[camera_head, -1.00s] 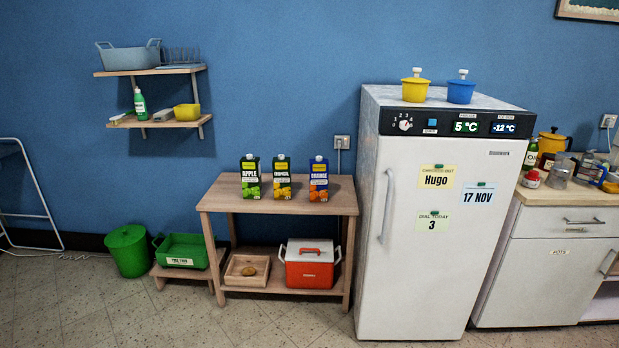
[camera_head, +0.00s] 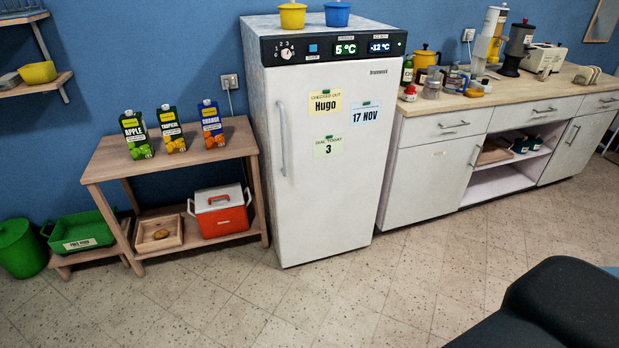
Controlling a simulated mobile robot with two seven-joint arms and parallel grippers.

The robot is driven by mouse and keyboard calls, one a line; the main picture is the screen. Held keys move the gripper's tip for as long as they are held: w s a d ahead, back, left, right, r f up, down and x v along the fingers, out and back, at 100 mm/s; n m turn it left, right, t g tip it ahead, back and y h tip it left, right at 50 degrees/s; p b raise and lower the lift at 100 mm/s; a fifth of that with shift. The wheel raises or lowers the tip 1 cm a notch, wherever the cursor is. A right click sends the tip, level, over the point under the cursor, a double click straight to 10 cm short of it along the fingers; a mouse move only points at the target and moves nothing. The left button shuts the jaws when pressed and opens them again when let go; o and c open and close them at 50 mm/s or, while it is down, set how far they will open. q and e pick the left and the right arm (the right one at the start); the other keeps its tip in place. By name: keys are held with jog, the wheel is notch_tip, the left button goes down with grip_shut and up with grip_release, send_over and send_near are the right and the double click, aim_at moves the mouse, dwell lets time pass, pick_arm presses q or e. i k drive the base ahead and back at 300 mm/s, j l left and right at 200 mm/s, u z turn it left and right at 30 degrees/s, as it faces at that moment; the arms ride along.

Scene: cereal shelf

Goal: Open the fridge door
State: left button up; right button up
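The white fridge (camera_head: 290,215) stands against the blue wall near the middle of the head view. Its door (camera_head: 325,200) is shut. A vertical handle (camera_head: 282,138) runs along the door's left side. Three paper notes are on the door, and a dark control panel (camera_head: 335,48) with lit displays is above it. Neither of my grippers is in view.
A wooden table (camera_head: 170,163) with three juice cartons stands left of the fridge. A counter (camera_head: 490,100) with drawers stands to its right. A yellow pot (camera_head: 292,16) and a blue pot (camera_head: 337,14) sit on the fridge. The floor (camera_head: 400,285) in front is clear.

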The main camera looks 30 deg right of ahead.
aim_at(330, 123)
jog(key=i+l, duration=0.15)
jog(key=i, duration=0.35)
jog(key=i+l, duration=0.15)
jog(key=i, duration=0.4)
jog(key=i+l+z, duration=0.2)
jog(key=i, duration=0.2)
jog(key=j+z, duration=0.1)
jog(key=z, duration=1.6)
